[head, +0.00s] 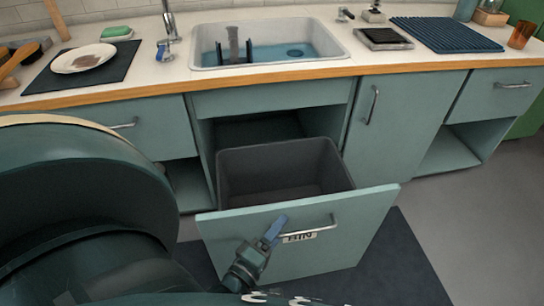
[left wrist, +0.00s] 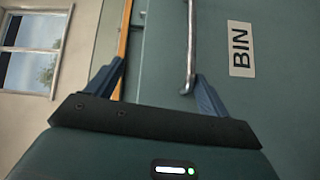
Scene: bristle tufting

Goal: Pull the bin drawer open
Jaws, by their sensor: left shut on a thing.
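The bin drawer (head: 350,225) stands pulled well out from the cabinet under the sink, its teal front towards me. A dark grey bin (head: 250,160) sits inside it and looks empty. The front carries a metal bar handle (head: 325,229) and a BIN label (head: 299,237). My left gripper (head: 274,231) is at the left end of the handle, shut on it. In the left wrist view the handle (left wrist: 190,45) runs down to the blue finger on the right, and the label (left wrist: 242,52) is beside it. My right gripper is not in view.
A sink (head: 270,45) is set in the counter above. A dark mat (head: 395,275) lies on the floor under the drawer. Closed cabinet door (head: 395,125) and open shelf (head: 445,150) are to the right. Grey floor there is free.

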